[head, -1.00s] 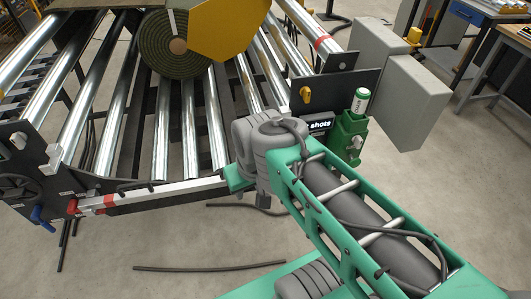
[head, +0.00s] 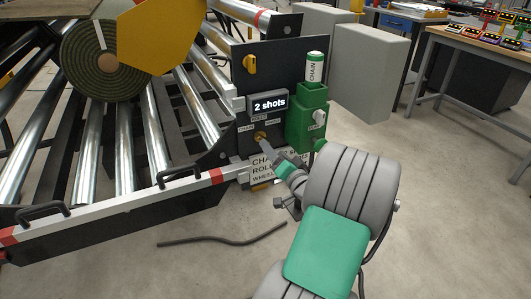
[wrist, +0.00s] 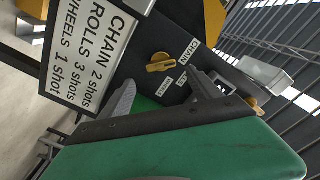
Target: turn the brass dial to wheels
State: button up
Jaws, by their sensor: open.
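The brass dial (head: 261,136) sits low on the dark panel, below a display (head: 268,104) reading "2 shots". In the wrist view the dial (wrist: 162,63) is an elongated knob with small labels round it; one reads CHAIN (wrist: 190,50), the others are partly hidden or too small to read. Which label it points at I cannot tell. My gripper (head: 267,146) is close in front of the dial. In the wrist view my gripper (wrist: 163,94) has its two grey fingers spread and empty, with the dial seen beyond the gap between them.
A card (wrist: 88,48) reads CHAIN 2 shots, ROLLS 3 shots, WHEELS 1 shot. A green unit with a CHAIN-labelled canister (head: 315,67) stands right of the panel. A yellow knob (head: 250,64) sits higher up. The roller conveyor (head: 122,150) with a turf roll (head: 100,62) is left.

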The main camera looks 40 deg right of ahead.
jog(key=x, duration=0.6)
jog(key=shift+w, duration=0.35)
jog(key=shift+r, duration=0.1)
jog(key=shift+c, duration=0.3)
jog(key=c, duration=1.3)
